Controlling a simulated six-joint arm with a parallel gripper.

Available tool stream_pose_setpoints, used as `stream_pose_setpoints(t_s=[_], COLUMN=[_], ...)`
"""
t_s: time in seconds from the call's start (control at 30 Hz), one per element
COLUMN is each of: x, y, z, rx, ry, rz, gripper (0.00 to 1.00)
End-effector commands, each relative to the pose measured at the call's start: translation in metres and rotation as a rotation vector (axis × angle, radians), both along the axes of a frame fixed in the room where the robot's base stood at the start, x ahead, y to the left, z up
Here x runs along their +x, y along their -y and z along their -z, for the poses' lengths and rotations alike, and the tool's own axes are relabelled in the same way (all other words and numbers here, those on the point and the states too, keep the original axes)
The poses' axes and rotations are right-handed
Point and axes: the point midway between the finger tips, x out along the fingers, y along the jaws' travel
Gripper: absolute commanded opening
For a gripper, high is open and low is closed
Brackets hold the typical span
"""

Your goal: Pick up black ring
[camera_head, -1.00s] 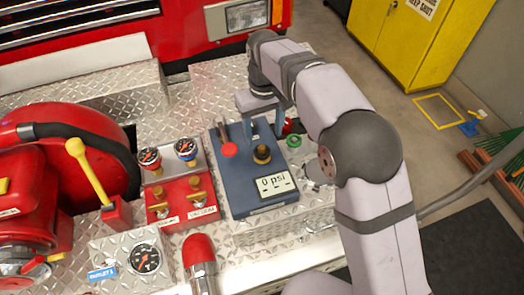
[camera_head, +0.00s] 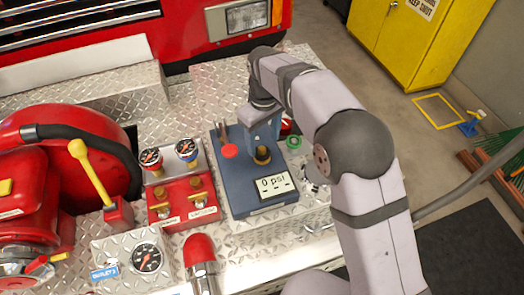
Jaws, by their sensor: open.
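My gripper (camera_head: 263,138) points down over the blue panel box (camera_head: 241,183), at the dark-and-brass fitting (camera_head: 263,155) on its top. The jaws are open. The gripper body covers the back of the fitting, and I cannot tell whether the fingers touch it. No separate black ring shows clearly. A dark band shows around the brass fitting, but I cannot tell whether it is a loose ring. A green ring (camera_head: 294,142) lies right of the box on the metal deck. A red item (camera_head: 287,127) behind it is partly hidden by my gripper and arm.
The box carries a red knob (camera_head: 229,151), upright levers and a "0 psi" display (camera_head: 273,184). Red valves and gauges (camera_head: 183,200) stand close on its left, with a yellow lever (camera_head: 90,170) farther left. The diamond-plate deck (camera_head: 210,92) behind is clear.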

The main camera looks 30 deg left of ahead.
Motion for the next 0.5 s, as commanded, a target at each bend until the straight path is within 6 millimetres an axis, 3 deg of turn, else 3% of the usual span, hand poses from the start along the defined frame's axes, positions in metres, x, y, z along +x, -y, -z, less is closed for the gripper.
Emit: stream_pose_setpoints(t_s=[0.3, 0.5], x=[0.0, 0.0], y=[-0.001, -0.001], z=[0.035, 0.044], rx=[-0.003, -0.001], ry=[-0.002, 0.0], rz=[0.0, 0.0], gripper=[0.58, 0.58])
